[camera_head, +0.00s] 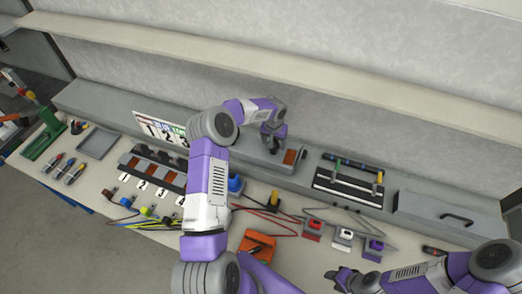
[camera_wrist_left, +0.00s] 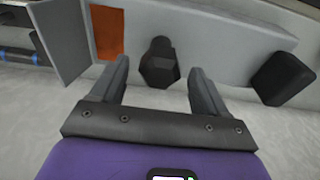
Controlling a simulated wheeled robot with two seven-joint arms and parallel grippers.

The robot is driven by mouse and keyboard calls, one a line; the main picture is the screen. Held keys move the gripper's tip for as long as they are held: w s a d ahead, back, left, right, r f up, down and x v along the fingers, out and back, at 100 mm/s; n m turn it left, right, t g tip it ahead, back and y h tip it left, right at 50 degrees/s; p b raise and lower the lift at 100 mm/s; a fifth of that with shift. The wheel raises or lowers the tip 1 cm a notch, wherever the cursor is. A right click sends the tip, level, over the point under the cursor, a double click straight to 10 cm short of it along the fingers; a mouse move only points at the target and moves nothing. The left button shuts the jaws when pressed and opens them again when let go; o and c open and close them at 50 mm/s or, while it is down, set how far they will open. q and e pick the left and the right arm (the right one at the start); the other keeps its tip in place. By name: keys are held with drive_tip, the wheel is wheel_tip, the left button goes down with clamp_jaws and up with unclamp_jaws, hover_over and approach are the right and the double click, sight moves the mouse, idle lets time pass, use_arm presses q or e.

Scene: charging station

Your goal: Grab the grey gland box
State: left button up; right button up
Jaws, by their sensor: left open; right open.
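The grey gland box (camera_head: 258,154) sits against the back wall, behind the middle of the bench, partly hidden by my left arm. It has an orange panel at its right end. In the left wrist view the grey box (camera_wrist_left: 220,45) spans the top, with the orange panel (camera_wrist_left: 106,32) at left. A black gland (camera_wrist_left: 158,63) sticks out of it. My left gripper (camera_wrist_left: 159,72) is open, with a finger on each side of this gland and a gap showing. In the head view my left gripper (camera_head: 272,140) is over the box. My right gripper (camera_head: 338,277) is open at the front right.
Another black fitting (camera_wrist_left: 283,78) sticks out at right in the wrist view. A tool rack (camera_head: 348,182) and a grey case with a handle (camera_head: 447,215) stand right of the box. Coloured plugs and cables, an orange block (camera_head: 257,243) and a grey tray (camera_head: 97,142) lie on the bench.

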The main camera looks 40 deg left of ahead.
use_arm(q)
drive_tip(key=shift+f, duration=0.85)
drive_tip(key=shift+w, duration=0.1)
clamp_jaws()
